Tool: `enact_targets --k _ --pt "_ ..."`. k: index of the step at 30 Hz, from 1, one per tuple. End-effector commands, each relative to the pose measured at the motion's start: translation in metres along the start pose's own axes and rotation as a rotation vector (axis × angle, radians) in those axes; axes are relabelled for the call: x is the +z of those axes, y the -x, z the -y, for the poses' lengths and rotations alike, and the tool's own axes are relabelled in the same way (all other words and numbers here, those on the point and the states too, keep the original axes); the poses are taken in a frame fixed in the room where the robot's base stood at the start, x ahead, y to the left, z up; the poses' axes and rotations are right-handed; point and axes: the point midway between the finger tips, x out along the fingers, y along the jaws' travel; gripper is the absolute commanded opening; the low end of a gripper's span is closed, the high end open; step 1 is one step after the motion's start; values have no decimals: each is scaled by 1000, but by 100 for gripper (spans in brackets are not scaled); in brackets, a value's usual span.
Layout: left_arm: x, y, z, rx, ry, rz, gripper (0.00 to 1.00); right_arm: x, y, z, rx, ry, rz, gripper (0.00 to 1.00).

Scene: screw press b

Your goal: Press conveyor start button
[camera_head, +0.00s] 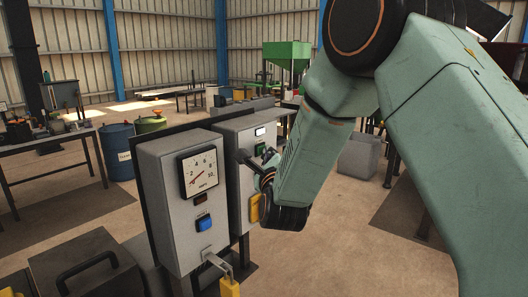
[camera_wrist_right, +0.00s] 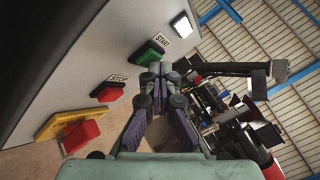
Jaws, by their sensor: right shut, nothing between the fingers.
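The green button labelled START (camera_wrist_right: 148,53) is on a grey control box, seen at a slant in the right wrist view. It also shows in the head view (camera_head: 261,149), partly hidden behind my right gripper. My right gripper (camera_wrist_right: 162,72) is shut and empty. Its fingertips are close to the green button's lower right edge in the wrist view. I cannot tell whether they touch it. In the head view the right gripper (camera_head: 248,160) is in front of the control box (camera_head: 232,140). My left gripper is not in view.
Below START are a red STOP button (camera_wrist_right: 108,93) and a larger red button (camera_wrist_right: 82,135) on a yellow plate. A white lamp (camera_wrist_right: 181,24) is above. A gauge box (camera_head: 172,222) with a blue button (camera_head: 204,223) stands nearer. Free floor lies at right.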

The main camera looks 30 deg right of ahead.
Motion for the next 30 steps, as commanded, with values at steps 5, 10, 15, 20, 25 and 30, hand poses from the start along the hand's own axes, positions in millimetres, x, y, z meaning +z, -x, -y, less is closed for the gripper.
enact_targets --k 5,10,15,20,25,30 --pt "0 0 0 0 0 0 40 -1 1 1 -1 0 1 0" --pt "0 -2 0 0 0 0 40 -5 6 5 0 0 0 0" --pt "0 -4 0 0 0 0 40 -9 12 9 0 -1 0 0" --pt "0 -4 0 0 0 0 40 -9 12 9 -1 0 1 0" --pt "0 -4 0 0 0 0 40 -10 13 10 -1 -1 0 0" --pt "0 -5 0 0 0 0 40 -17 22 16 0 -2 -3 0"
